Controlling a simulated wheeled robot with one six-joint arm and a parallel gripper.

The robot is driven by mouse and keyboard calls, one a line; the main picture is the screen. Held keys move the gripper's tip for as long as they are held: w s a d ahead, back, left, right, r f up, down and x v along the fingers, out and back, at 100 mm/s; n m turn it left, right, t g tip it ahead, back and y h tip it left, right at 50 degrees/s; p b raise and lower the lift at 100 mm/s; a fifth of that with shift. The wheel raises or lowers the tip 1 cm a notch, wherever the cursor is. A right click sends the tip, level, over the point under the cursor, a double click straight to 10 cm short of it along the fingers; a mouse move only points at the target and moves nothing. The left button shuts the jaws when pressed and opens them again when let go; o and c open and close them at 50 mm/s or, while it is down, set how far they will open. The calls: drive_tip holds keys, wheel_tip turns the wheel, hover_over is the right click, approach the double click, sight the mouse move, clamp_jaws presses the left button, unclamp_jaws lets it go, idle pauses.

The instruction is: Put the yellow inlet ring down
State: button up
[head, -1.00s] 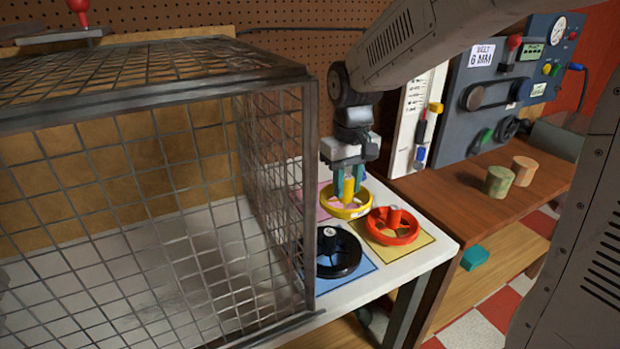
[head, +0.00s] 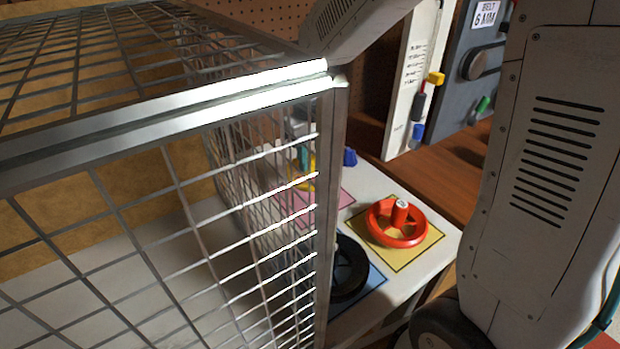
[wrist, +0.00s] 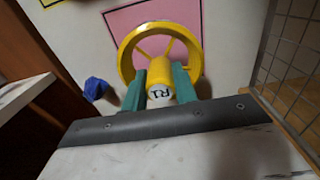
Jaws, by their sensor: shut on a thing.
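The yellow inlet ring (wrist: 126,52) has a rim, thin spokes and a central hub marked R1. My gripper (wrist: 160,78) is shut on that hub, one teal finger on each side. In the wrist view the ring overlaps the lower part of a pink square (wrist: 150,17) on the white table. I cannot tell whether it touches the table. In the head view the ring (head: 312,172) and gripper (head: 301,157) are mostly hidden behind the cage mesh. The pink square (head: 344,199) shows partly beside the cage post.
A wire cage (head: 325,200) stands close beside my gripper. A red ring (head: 380,232) sits on a yellow square, and a black ring (head: 350,275) on a blue square. A small blue object (wrist: 95,88) lies near the yellow ring. A brown bench (head: 445,180) adjoins the table.

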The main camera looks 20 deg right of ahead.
drive_tip(key=shift+s+f, duration=0.1)
drive_tip(key=shift+f, duration=2.5)
drive_tip(key=shift+c, duration=0.4)
drive_tip(key=o, duration=1)
drive_tip(key=shift+o, duration=0.2)
wheel_tip(320, 180, up, 12)
drive_tip(key=shift+f, duration=0.25)
drive_tip(key=shift+r, duration=0.25)
drive_tip(key=shift+s+d+r, duration=0.1)
drive_tip(key=shift+s+r, duration=0.1)
drive_tip(key=s+d+r+m, duration=0.1)
drive_tip(key=s, duration=1.1)
drive_tip(key=s+d+r+m+t, duration=0.1)
drive_tip(key=s+d+r, duration=0.1)
drive_tip(key=s, duration=1)
drive_tip(key=shift+s, duration=0.2)
